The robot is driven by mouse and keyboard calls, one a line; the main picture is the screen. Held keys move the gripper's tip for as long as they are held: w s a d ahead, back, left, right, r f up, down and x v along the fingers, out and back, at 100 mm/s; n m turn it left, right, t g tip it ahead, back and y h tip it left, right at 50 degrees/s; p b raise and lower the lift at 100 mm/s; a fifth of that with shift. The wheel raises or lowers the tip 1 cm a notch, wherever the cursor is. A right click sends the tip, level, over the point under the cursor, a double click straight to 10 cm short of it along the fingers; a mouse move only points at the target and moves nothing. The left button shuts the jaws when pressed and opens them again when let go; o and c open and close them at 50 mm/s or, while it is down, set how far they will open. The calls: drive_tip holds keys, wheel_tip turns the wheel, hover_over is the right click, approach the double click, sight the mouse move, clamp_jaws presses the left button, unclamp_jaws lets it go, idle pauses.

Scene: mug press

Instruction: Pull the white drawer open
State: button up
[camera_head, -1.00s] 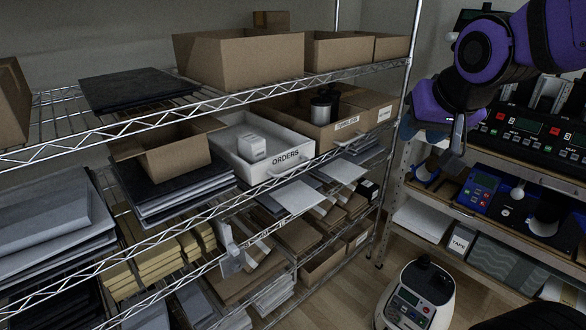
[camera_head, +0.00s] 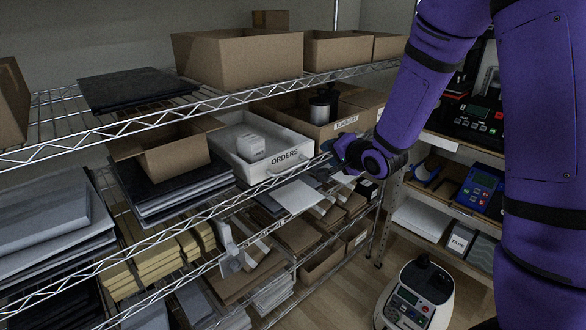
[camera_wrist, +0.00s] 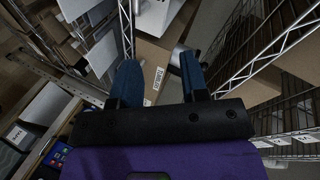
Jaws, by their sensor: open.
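The white drawer (camera_head: 236,160) is an open-topped tray on the middle wire shelf in the head view. Its front panel carries the label ORDERS and sits close to the shelf's front edge, with a small handle (camera_head: 274,173) low on it. A small white box (camera_head: 251,147) stands inside. My gripper (camera_head: 331,160) is just right of the drawer's front, in front of the neighbouring cardboard box, apart from the handle. In the wrist view my gripper (camera_wrist: 160,76) shows two blue fingers spread apart with nothing held between them.
A cardboard box (camera_head: 325,134) with a dark metal cylinder (camera_head: 320,110) stands right of the drawer. The wire shelf rail runs along the drawer's front. Stacked dark sheets (camera_head: 175,190) lie to the left. A rounded device (camera_head: 419,294) stands low at the right.

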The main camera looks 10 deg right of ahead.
sight(295, 168)
drive_tip(key=a+f+m+y, duration=0.2)
drive_tip(key=a+f+y, duration=0.1)
drive_tip(key=f, duration=0.4)
drive_tip(key=shift+t, duration=0.4)
drive_tip(key=x, duration=1.1)
drive_tip(key=shift+w+a, duration=0.2)
clamp_jaws()
